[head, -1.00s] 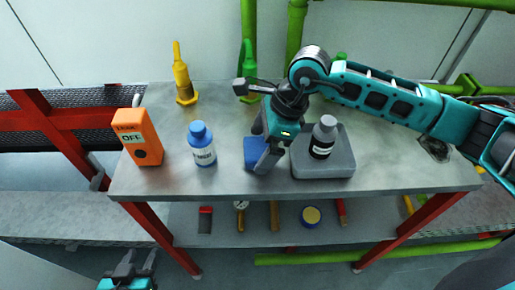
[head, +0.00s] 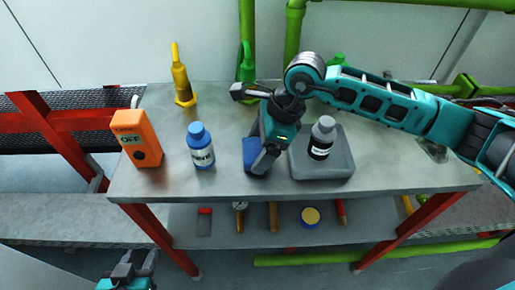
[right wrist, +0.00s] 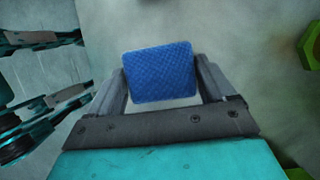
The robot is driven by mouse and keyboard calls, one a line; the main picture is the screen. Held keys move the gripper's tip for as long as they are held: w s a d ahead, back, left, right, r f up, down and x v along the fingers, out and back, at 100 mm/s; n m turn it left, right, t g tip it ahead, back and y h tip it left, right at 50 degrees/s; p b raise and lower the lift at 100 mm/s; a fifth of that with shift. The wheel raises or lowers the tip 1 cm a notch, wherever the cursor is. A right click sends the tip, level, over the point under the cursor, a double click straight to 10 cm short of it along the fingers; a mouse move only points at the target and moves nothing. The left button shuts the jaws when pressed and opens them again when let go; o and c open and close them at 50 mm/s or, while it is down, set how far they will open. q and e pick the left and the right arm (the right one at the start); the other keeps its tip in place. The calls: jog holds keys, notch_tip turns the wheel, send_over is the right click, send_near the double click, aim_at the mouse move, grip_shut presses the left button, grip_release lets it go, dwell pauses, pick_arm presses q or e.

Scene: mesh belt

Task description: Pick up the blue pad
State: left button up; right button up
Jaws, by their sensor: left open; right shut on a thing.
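The blue pad (head: 251,152) is on the metal table, partly hidden by my right gripper (head: 258,160) in the head view. In the right wrist view the blue pad (right wrist: 160,72) shows as a textured square between the two fingers of my right gripper (right wrist: 162,85). The right gripper is shut on it, a finger on each side. Whether the pad is clear of the table top is hard to tell. My left gripper (head: 134,268) is open and empty, low at the bottom left of the head view, below the table top.
Left of the pad stand a blue bottle (head: 200,146) and an orange box (head: 137,139) marked OFF. A grey tray (head: 335,168) with a dark white-capped bottle (head: 321,138) is close on the right. Yellow (head: 181,78) and green bottles stand behind. A lower shelf holds several tools.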

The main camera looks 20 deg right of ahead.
aim_at(261, 148)
notch_tip(261, 148, up, 20)
dwell(0.5)
jog(key=o, duration=0.5)
jog(key=c, duration=0.4)
jog(key=shift+d+f, duration=0.1)
